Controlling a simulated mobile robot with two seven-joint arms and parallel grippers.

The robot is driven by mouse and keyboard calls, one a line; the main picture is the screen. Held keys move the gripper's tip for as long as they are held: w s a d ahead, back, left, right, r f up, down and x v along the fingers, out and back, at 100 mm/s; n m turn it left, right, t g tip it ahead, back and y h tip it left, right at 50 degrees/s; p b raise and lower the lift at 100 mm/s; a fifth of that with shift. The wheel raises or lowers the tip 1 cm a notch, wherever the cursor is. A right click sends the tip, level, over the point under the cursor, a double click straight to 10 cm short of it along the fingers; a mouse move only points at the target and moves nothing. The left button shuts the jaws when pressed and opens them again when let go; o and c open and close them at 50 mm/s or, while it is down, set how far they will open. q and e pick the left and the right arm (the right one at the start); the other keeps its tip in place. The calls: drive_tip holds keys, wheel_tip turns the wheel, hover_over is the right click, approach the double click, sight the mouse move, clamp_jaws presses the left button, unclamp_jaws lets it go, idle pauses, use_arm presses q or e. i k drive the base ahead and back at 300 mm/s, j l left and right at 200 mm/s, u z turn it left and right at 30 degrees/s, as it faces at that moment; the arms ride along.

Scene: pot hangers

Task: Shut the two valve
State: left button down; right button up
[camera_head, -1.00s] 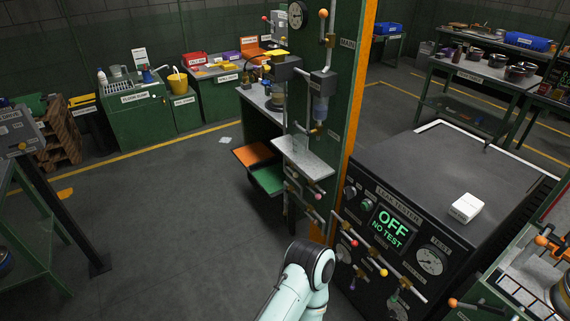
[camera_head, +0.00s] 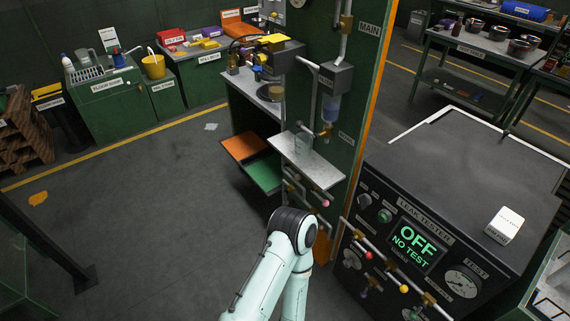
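Several small valves are in view; I cannot tell which two the task names. On the black leak tester's front, pipes carry valves with a red knob (camera_head: 369,255) and a yellow knob (camera_head: 404,289). The tester screen (camera_head: 414,246) reads OFF, NO TEST. On the green post, a brass valve (camera_head: 345,25) sits on the pipe beside the MAIN label. Another brass fitting (camera_head: 324,130) sits below the blue-tinted bowl. A pink knob (camera_head: 325,203) is on pipes under the small shelf. One of my arms rises from the bottom centre; its gripper is out of view. The other arm is not seen.
The leak tester (camera_head: 470,165) stands at right with a white box (camera_head: 504,225) on top. A small grey shelf (camera_head: 309,168) juts from the post, holding a clear beaker (camera_head: 303,146). The floor at left is open.

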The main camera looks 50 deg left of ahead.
sight(297, 177)
drive_tip(key=i+j, duration=0.1)
drive_tip(key=j, duration=0.3)
drive_tip(key=i+j, duration=0.1)
drive_tip(key=j, duration=0.3)
drive_tip(key=i+j, duration=0.1)
drive_tip(key=j, duration=0.75)
drive_tip(key=i+j, duration=0.15)
drive_tip(key=j, duration=0.25)
drive_tip(key=u, duration=0.05)
